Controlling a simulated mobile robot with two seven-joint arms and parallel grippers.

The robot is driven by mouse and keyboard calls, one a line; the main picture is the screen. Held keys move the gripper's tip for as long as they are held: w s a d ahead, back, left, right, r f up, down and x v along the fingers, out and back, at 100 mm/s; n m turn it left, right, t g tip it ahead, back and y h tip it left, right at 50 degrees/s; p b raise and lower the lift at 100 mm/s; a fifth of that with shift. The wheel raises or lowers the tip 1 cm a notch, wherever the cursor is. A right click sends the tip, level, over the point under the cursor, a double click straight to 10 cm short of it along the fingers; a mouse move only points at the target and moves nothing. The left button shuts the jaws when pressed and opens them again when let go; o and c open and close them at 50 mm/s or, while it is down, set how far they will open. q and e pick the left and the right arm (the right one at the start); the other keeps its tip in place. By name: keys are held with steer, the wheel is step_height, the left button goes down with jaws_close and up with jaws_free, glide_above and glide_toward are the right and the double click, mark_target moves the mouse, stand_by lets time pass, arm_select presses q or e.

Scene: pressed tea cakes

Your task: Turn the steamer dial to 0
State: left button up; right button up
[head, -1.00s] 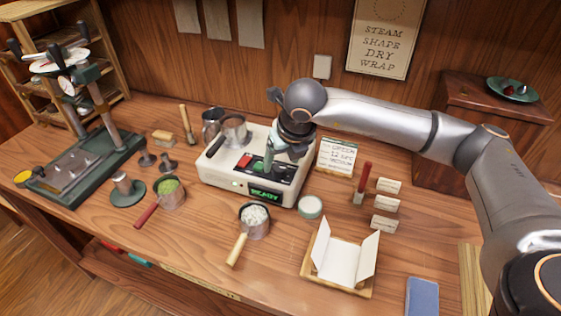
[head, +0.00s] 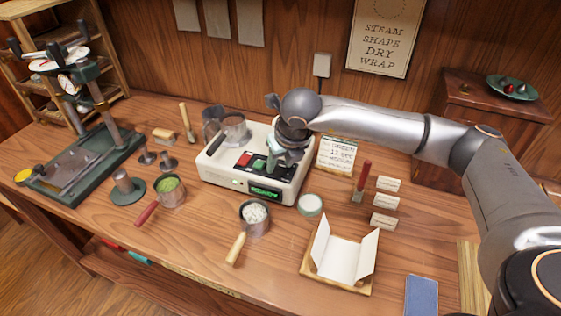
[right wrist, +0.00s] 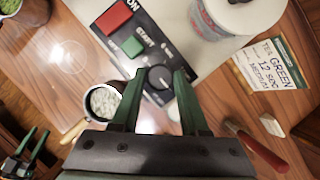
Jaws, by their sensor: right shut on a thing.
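The white steamer (head: 228,173) stands at the middle of the counter, with a black panel, a red button and a green button (head: 258,165). Its green display (head: 265,193) is lit, its text too small to read surely. In the right wrist view the round black dial (right wrist: 159,78) lies on the panel between the fingertips. My right gripper (head: 273,172) comes down over the panel and is shut on the dial; in the head view it hides the dial. It also shows in the right wrist view (right wrist: 157,78). The dial's setting cannot be read.
A metal cup (head: 235,130) stands on the steamer's back. A card (head: 337,155) stands to its right. A pan of white stuff (head: 254,219), a small round tin (head: 310,205) and an open wrapper (head: 340,250) are in front. A press (head: 85,165) stands at left.

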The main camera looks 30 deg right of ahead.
jaws_close()
